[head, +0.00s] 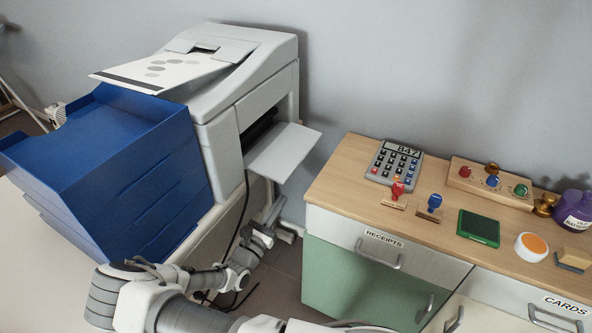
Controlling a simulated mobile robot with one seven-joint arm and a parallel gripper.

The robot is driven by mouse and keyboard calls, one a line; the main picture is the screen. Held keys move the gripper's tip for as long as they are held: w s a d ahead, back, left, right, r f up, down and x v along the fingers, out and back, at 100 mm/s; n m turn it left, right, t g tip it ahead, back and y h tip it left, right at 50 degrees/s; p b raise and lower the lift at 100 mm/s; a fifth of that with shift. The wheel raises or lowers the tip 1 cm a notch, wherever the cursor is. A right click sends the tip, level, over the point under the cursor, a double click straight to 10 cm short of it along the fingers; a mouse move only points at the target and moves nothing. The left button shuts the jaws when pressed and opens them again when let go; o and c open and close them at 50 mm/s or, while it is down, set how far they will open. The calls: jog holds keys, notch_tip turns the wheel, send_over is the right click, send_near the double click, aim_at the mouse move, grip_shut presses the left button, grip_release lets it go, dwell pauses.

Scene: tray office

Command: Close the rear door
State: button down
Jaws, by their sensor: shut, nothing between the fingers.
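The grey-white printer (225,115) stands at the back left with a sheet of paper on its top. Its rear door (283,151), a pale flat flap, is open and juts out to the right from the printer's side. A dark opening shows behind the flap. My gripper (275,210) is below the flap, in the gap between the printer and the wooden-topped cabinet. It is shut and empty. Its fingertips are small in the picture, and I cannot tell whether they touch the flap.
A blue stack of trays (110,165) stands left of the printer. The cabinet (336,171) on the right carries a calculator (394,162), stamps and a green ink pad (478,228). A dark cable (238,225) hangs beside the printer. The gap between printer and cabinet is narrow.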

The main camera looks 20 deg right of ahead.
aim_at(297, 167)
jog(key=w+d+r+b, duration=0.3)
jog(key=w+d+r, duration=0.2)
jog(key=d, duration=0.3)
jog(key=shift+w+r+b, duration=0.25)
jog(key=shift+r+b, duration=0.05)
jog(key=shift+r, duration=0.4)
jog(key=shift+r, duration=0.1)
jog(key=shift+r+n+p, duration=0.15)
jog(key=shift+n+p, duration=0.25)
jog(key=shift+p, duration=0.2)
